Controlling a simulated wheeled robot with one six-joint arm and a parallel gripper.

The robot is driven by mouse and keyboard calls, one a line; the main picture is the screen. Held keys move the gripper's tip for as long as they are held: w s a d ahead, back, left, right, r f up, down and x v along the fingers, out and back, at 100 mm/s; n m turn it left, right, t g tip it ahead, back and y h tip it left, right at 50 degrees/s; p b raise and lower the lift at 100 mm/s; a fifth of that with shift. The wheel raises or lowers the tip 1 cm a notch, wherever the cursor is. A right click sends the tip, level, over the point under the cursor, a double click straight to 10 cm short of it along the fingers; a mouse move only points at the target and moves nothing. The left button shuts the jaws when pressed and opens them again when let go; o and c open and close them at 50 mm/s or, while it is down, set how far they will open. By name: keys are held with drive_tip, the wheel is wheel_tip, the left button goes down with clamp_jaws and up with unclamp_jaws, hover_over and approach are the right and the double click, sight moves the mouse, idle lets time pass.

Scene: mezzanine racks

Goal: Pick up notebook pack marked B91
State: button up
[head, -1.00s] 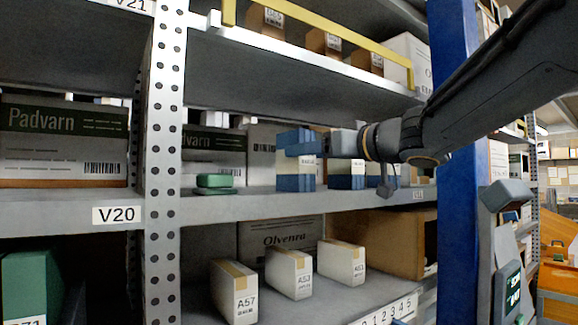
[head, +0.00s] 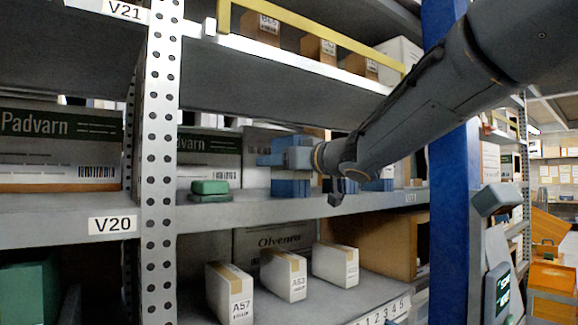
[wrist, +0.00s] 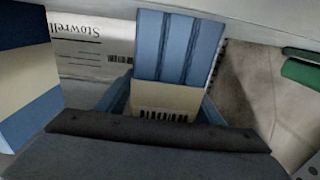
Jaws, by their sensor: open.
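A blue and cream pack (head: 290,187) stands on the middle shelf, mostly hidden behind my gripper (head: 272,152) in the head view. In the wrist view the pack (wrist: 166,98) shows a blue banded top and a cream side with a barcode. My gripper (wrist: 158,108) is open, with a blue finger on each side of this pack. I cannot tell whether the fingers touch it. A second blue and cream pack (wrist: 30,85) stands at the left in the wrist view. No B91 marking is readable.
More packs (head: 345,186) stand to the right on the same shelf (head: 250,211). Green items (head: 210,187) lie to the left, with bare shelf between. A perforated post (head: 160,170) and a blue upright (head: 447,200) flank the bay. Cartons stand behind.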

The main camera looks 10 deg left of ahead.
drive_tip(key=c, duration=1.5)
